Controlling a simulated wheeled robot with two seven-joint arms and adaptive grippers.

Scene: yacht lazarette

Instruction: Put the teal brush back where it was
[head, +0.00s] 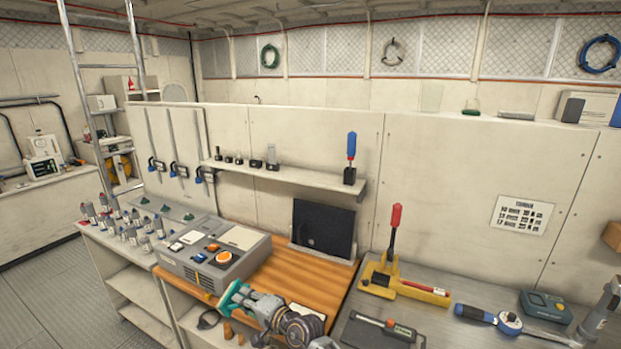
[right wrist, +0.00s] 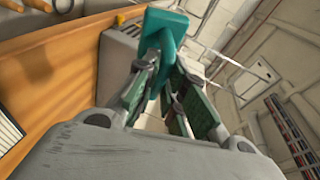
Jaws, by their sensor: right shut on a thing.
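The teal brush (head: 232,297) is held in my right gripper (head: 244,303), low over the front of the wooden worktop (head: 309,269) in the head view. In the right wrist view the teal brush (right wrist: 165,42) sits between the fingertips of my right gripper (right wrist: 163,75), which are closed on it. The fingers and gripper body cover part of the brush, so its full shape is hidden. My left gripper is not in view.
A grey console (head: 213,250) with orange knobs stands just left of and behind the brush. A dark panel (head: 322,229) stands at the worktop's back. A yellow tool (head: 405,281) and a torque wrench (head: 505,322) lie right. A narrow shelf (head: 290,177) is above.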

